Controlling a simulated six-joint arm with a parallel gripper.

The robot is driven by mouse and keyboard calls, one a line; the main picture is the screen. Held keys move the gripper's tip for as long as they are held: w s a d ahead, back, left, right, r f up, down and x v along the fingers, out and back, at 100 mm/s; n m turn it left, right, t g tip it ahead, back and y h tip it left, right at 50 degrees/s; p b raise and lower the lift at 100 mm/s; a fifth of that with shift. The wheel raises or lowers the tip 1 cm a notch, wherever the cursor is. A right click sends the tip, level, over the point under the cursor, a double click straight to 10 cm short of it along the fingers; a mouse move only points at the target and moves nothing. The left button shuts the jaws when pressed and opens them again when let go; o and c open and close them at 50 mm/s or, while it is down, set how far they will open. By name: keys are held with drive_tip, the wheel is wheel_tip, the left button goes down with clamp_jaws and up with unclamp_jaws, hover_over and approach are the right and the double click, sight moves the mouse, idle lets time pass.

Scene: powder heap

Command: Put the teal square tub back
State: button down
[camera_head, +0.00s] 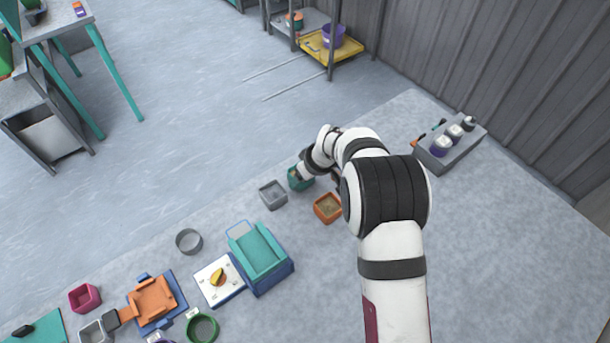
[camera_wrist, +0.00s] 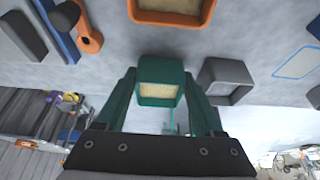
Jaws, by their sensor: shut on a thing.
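The teal square tub (camera_head: 298,184) is in the middle of the head view, partly hidden by my wrist. In the wrist view the teal tub (camera_wrist: 160,101) sits between the two fingers of my gripper (camera_wrist: 160,76), which is shut on its sides. Pale powder shows inside it. The tub looks about upright; I cannot tell whether its base touches the table.
A grey square tub (camera_head: 273,194) stands close on the left and an orange tub (camera_head: 328,208) with powder on the near right. A scale (camera_head: 220,280), a teal-lidded box (camera_head: 260,258), and a grey caddy (camera_head: 450,147) with bottles stand farther off. The right tabletop is clear.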

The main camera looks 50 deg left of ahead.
drive_tip(key=shift+f, duration=0.4)
unclamp_jaws()
drive_tip(key=shift+r, duration=3.5)
